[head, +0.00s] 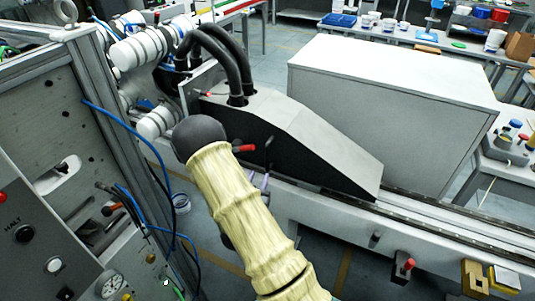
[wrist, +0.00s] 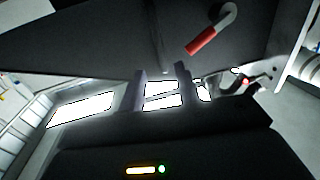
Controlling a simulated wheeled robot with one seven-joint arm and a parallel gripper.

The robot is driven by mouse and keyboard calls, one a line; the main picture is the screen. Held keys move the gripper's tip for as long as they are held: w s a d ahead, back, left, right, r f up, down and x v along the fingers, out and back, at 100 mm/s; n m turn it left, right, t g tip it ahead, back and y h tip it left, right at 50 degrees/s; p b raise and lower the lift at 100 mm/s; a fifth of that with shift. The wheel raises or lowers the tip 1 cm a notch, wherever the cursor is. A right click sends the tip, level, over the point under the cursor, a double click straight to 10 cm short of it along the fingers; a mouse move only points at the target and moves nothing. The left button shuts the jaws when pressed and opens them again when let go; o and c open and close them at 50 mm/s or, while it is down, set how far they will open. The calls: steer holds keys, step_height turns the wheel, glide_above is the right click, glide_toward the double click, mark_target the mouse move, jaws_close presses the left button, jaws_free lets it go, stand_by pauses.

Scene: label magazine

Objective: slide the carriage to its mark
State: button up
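The carriage (head: 290,125) is a grey wedge-shaped housing with a black side. It sits on a long rail (head: 450,230), with two thick black hoses entering its top. A red-tipped lever (head: 243,148) shows at its near side, beside a dark upright peg (head: 268,150). In the wrist view a red-tipped hook (wrist: 210,35) stands out against a dark surface. My gripper (head: 258,181) is low at the carriage's near side, partly hidden by my arm. In the wrist view its two fingers (wrist: 162,90) are apart, with nothing seen between them. I cannot make out the mark.
A red-topped black fitting (head: 408,266) and yellow blocks (head: 475,277) sit along the rail's front. A metal-framed cabinet (head: 60,150) with blue hoses stands close on the left. A large grey box (head: 390,105) stands behind the rail. The rail right of the carriage looks clear.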

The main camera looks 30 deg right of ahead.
mark_target(266, 157)
steer(key=p+x, duration=0.2)
steer(key=x, duration=0.9)
steer(key=shift+w+d+p, duration=0.15)
steer(key=shift+p, duration=0.2)
jaws_close()
